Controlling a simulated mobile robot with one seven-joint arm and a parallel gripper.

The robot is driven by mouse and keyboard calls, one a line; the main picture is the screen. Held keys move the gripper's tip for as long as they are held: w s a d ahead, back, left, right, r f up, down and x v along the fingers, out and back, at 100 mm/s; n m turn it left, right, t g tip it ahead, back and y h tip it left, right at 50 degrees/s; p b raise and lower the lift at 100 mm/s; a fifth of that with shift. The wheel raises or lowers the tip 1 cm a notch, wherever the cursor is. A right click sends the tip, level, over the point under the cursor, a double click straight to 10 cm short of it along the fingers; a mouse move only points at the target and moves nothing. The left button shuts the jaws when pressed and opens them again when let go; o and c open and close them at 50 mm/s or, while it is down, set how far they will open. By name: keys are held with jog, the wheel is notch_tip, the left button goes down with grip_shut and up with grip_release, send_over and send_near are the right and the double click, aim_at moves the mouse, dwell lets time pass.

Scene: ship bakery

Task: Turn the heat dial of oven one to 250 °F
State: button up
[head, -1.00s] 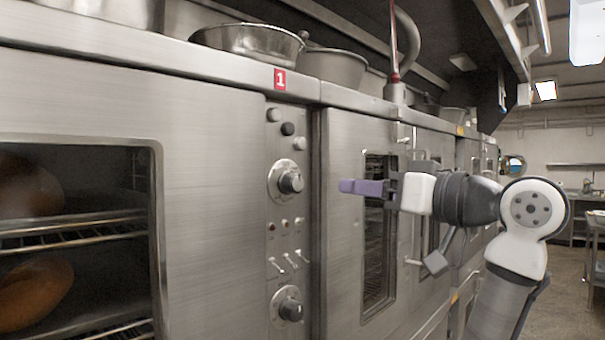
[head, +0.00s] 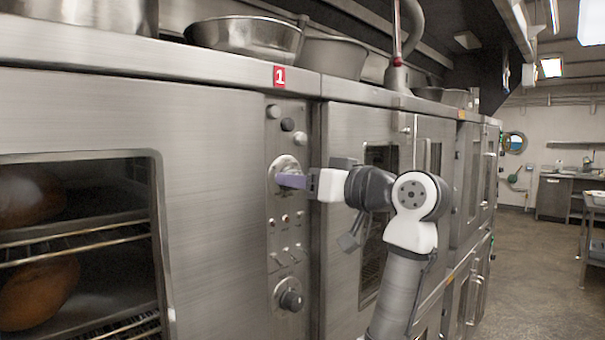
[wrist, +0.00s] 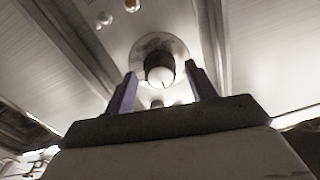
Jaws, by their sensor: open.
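Oven one (head: 215,190) carries a red label (head: 279,77) marked 1 above its control strip. The upper dial (head: 284,165) on that strip is mostly hidden behind my gripper (head: 288,181) in the head view. In the wrist view the dial's dark knob (wrist: 159,68) sits on a round metal plate, between and beyond the two purple fingers of my gripper (wrist: 160,88). The fingers are open, one on each side of the knob, and I see no contact. The dial's markings cannot be read.
A second dial (head: 290,295) sits lower on the strip, below small switches (head: 284,256). Round buttons (head: 287,124) are above the upper dial. Metal bowls (head: 243,38) stand on the oven top. Floor space (head: 530,265) is open at the right.

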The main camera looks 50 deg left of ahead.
jog(key=shift+a, duration=0.15)
jog(key=shift+c, duration=0.3)
jog(key=c, duration=0.9)
jog(key=shift+c, duration=0.2)
jog(key=shift+m, duration=0.3)
jog(key=shift+m+t, duration=0.3)
jog(key=shift+m, duration=6.4)
